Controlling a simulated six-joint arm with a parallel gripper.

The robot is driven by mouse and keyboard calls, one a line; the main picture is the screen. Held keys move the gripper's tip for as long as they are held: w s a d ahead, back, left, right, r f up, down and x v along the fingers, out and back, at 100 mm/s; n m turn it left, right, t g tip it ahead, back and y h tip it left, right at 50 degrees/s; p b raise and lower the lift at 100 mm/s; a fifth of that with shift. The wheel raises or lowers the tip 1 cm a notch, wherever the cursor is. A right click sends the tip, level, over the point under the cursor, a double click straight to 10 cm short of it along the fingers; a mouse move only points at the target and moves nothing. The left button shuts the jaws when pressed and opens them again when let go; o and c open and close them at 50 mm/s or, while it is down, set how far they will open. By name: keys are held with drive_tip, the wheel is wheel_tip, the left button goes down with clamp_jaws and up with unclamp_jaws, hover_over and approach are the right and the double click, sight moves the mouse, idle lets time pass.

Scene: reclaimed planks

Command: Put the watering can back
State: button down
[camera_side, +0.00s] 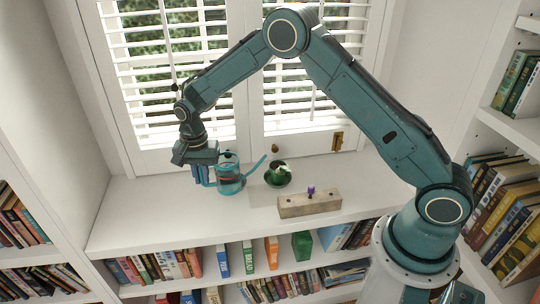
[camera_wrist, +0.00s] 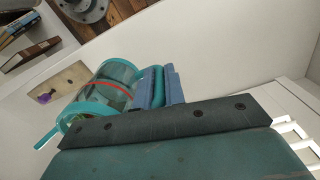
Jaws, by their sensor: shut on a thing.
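The watering can (camera_side: 229,181) is a see-through teal cylinder with a red line and a thin teal spout pointing right. My gripper (camera_side: 204,174) is at its left side, with blue fingers shut on its handle. In the wrist view, the can (camera_wrist: 112,88) lies beside the blue fingers (camera_wrist: 160,88), which close around the teal handle. The can looks upright in the side view. I cannot tell whether its base touches the white shelf top (camera_side: 150,212). The spout tip is near a green pot (camera_side: 278,178) with a pale plant.
A wooden block (camera_side: 308,205) with holes and a purple peg (camera_side: 311,190) stands at the front, right of the can. Window blinds (camera_side: 170,80) rise behind. The shelf top's left part is clear.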

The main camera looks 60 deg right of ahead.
wheel_tip(320, 180, down, 8)
drive_tip(key=shift+f, duration=0.25)
drive_tip(key=shift+f, duration=2.1)
drive_tip(key=shift+f, duration=0.15)
drive_tip(key=c, duration=1.5)
unclamp_jaws()
wheel_tip(320, 180, up, 12)
drive_tip(key=shift+r, duration=0.15)
